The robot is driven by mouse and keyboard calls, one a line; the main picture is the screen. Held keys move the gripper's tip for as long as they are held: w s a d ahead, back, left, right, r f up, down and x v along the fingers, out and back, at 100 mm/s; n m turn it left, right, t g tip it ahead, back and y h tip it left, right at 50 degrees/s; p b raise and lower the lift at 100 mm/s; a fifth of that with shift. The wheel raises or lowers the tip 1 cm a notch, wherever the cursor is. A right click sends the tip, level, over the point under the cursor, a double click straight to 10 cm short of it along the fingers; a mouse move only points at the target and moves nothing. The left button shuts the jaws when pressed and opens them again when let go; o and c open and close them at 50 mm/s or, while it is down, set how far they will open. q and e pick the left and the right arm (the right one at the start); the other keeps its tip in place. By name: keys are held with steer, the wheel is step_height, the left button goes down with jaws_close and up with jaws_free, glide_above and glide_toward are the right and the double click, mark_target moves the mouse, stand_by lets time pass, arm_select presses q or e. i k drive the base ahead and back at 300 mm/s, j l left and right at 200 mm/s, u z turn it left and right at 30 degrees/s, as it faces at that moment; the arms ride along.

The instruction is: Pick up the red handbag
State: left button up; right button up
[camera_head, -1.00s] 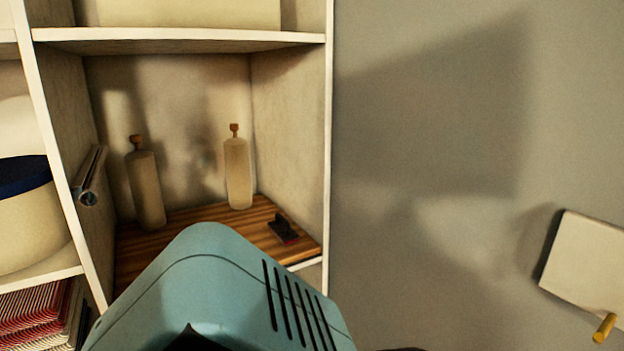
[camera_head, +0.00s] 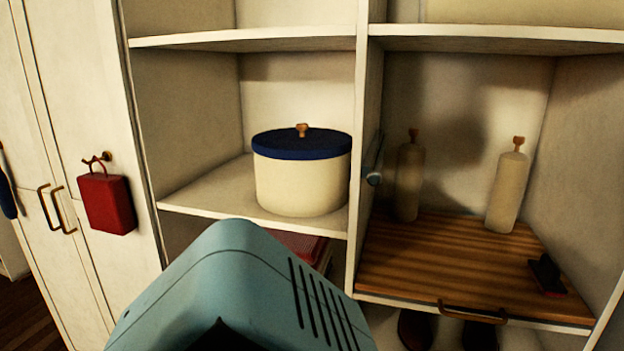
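A small red handbag (camera_head: 107,203) hangs by its strap from a brown hook (camera_head: 97,158) on the side of the white cabinet, at the left of the head view. It hangs upright against the panel, and nothing touches it apart from the hook and panel. Neither of my grippers shows in the head view, so their state and their distance from the bag cannot be seen.
A teal part of my body fills the bottom middle. Open shelves hold a cream box with a blue lid (camera_head: 302,180), two bottles (camera_head: 508,190) and a small dark object (camera_head: 546,274). White cabinet doors (camera_head: 50,120) with handles stand at the left; dark floor shows beyond.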

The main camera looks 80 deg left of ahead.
mark_target(105, 199)
steer(key=u, duration=3.8)
steer(key=z, duration=0.65)
steer(key=i+j+z, duration=0.15)
steer(key=j+z, duration=0.3)
steer(key=i+j+z, duration=0.1)
steer(key=j+z, duration=0.2)
steer(key=z, duration=0.15)
steer(key=j+z, duration=0.35)
steer(key=j, duration=0.55)
steer(key=k+j+z, duration=0.1)
steer(key=j+z, duration=0.2)
steer(key=j, duration=0.6)
